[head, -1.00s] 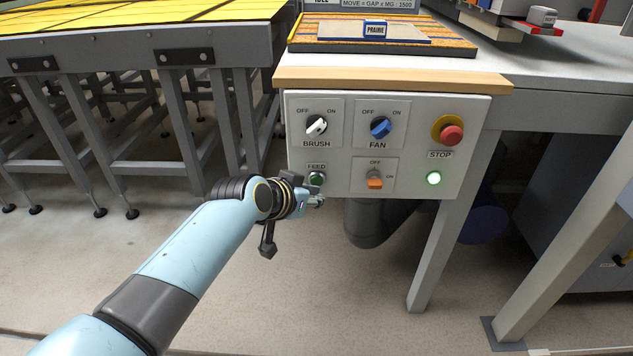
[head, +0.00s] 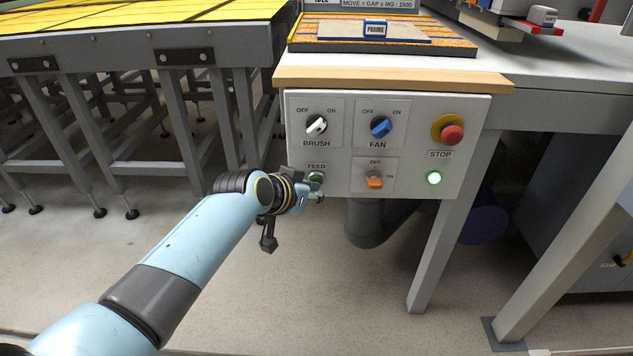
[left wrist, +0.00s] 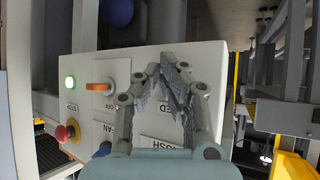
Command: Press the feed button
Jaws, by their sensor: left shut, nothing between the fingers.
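The green feed button (head: 318,177) is at the lower left of the white control panel (head: 343,185), under the FEED label (head: 316,166). My left gripper (head: 316,188) is shut and empty, with its fingertips at the button and partly covering it. Contact cannot be told. In the left wrist view the shut fingers (left wrist: 168,70) point at the panel and hide the button; only part of the FEED label (left wrist: 165,108) shows beside them. My right gripper is not in view.
The panel also carries a brush knob (head: 316,126), a blue fan knob (head: 380,127), an orange switch (head: 375,183), a red stop button (head: 452,135) and a lit green lamp (head: 434,178). A wooden edge (head: 400,80) overhangs the panel. Open floor lies below.

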